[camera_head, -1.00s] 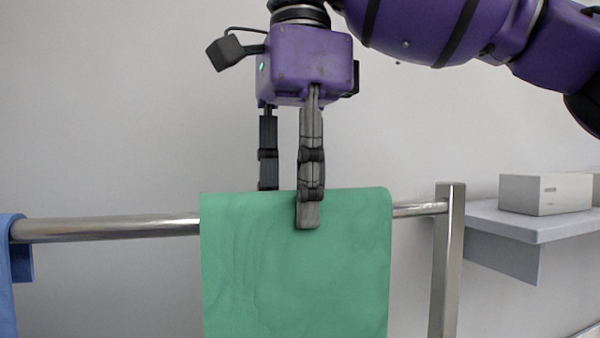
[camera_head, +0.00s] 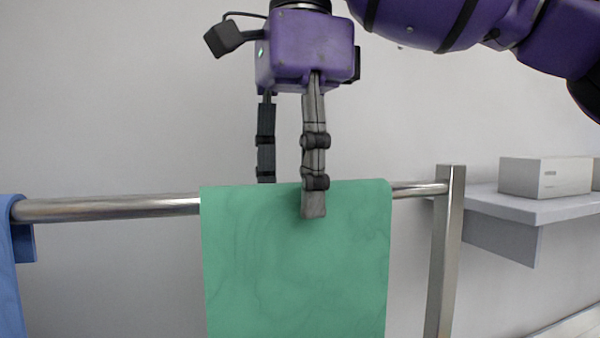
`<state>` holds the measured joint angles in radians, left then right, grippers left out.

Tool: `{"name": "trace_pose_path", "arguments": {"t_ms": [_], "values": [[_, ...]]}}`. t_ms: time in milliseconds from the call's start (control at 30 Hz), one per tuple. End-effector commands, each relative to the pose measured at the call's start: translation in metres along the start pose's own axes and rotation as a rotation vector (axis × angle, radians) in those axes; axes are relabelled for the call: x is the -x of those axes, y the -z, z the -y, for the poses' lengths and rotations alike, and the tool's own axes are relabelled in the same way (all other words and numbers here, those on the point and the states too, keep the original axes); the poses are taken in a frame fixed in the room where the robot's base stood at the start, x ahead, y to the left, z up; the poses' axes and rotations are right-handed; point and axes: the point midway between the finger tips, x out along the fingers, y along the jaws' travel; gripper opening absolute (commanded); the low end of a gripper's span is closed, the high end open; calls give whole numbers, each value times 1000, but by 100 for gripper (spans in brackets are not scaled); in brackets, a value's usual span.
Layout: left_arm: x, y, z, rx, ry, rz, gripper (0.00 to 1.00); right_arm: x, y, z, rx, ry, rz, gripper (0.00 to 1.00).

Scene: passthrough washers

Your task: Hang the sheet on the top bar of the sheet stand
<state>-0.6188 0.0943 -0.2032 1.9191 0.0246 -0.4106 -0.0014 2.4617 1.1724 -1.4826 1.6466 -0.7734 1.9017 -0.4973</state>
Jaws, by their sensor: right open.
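The green sheet (camera_head: 260,260) hangs draped over the metal top bar (camera_head: 110,208) of the sheet stand, near the bar's right end. Its front part falls below the picture's lower edge; its back part is hidden. My right gripper (camera_head: 290,200) comes down from above with its fingers open. One finger is in front of the sheet's top fold, and the other goes down behind it, its tip hidden by the sheet. I cannot tell whether the fingers touch the cloth. My left gripper is not in view.
A blue cloth (camera_head: 10,280) hangs at the bar's far left. The stand's metal post (camera_head: 445,260) is right of the sheet. Beyond it, a grey shelf (camera_head: 500,207) carries a white box (camera_head: 545,178). A plain wall is behind, with free room above the bar.

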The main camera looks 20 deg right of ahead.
Motion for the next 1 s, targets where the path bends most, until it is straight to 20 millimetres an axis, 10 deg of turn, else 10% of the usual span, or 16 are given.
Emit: {"name": "trace_pose_path", "arguments": {"t_ms": [1000], "values": [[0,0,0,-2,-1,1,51,105,-2,1,-1,-5,-4,51]]}}
